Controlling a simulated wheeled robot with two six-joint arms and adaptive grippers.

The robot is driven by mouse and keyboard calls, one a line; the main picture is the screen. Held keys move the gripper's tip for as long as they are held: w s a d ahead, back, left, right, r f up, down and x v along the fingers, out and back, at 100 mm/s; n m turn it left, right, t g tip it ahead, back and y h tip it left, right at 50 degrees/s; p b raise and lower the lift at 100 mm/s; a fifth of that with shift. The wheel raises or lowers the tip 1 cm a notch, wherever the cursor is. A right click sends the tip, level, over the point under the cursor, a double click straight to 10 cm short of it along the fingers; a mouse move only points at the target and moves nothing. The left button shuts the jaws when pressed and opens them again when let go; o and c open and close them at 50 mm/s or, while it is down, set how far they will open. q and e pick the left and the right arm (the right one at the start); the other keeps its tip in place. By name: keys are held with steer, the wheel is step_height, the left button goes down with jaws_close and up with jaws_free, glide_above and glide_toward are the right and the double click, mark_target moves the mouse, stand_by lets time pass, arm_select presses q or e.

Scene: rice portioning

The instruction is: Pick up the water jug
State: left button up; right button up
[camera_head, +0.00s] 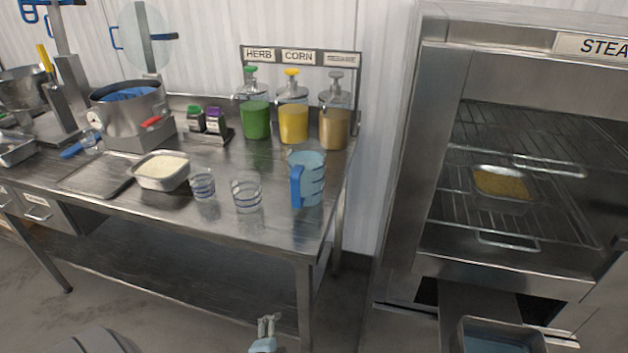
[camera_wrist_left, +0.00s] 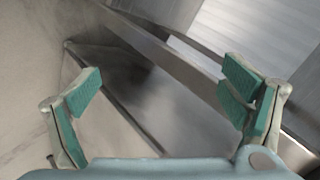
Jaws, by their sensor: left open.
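The water jug (camera_head: 313,182) is a clear jug with a bluish tint, dark bands and a blue handle (camera_head: 296,187) on its left side. It stands upright near the front right corner of the steel table (camera_head: 215,228). My left gripper (camera_head: 267,322) is low in front of the table, well below and apart from the jug. In the left wrist view the left gripper (camera_wrist_left: 160,90) is open with green pads and nothing between them. That view shows floor and metal framework, not the jug. My right gripper is not in view.
Two clear measuring cups (camera_head: 246,196) (camera_head: 202,183) stand left of the jug. A rice pan (camera_head: 161,171) is farther left. Herb (camera_head: 256,120), corn (camera_head: 293,122) and tan-filled (camera_head: 334,127) dispensers stand behind. An open steamer (camera_head: 590,255) is at right.

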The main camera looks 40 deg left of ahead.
arm_select(q)
steer(key=w+a+r+m+t+y, duration=0.1)
steer(key=w+r+t, duration=0.15)
steer(key=r, duration=0.45)
steer(key=w+r+m+t, duration=0.1)
steer(key=w+r, duration=0.2)
steer(key=r, duration=0.3)
steer(key=m+t+y+p, duration=0.1)
steer(key=m+t+y, duration=0.1)
steer(key=t+y, duration=0.15)
glide_toward(295, 194)
steer(key=x, duration=1)
steer(key=shift+w+a, duration=0.2)
steer(key=shift+w, duration=0.1)
steer(key=shift+w+f, duration=0.1)
steer(key=shift+w, duration=0.05)
steer(key=c, duration=1.5)
steer(key=shift+c, duration=0.5)
steer(key=shift+r+p, duration=0.25)
steer(key=shift+p, duration=0.05)
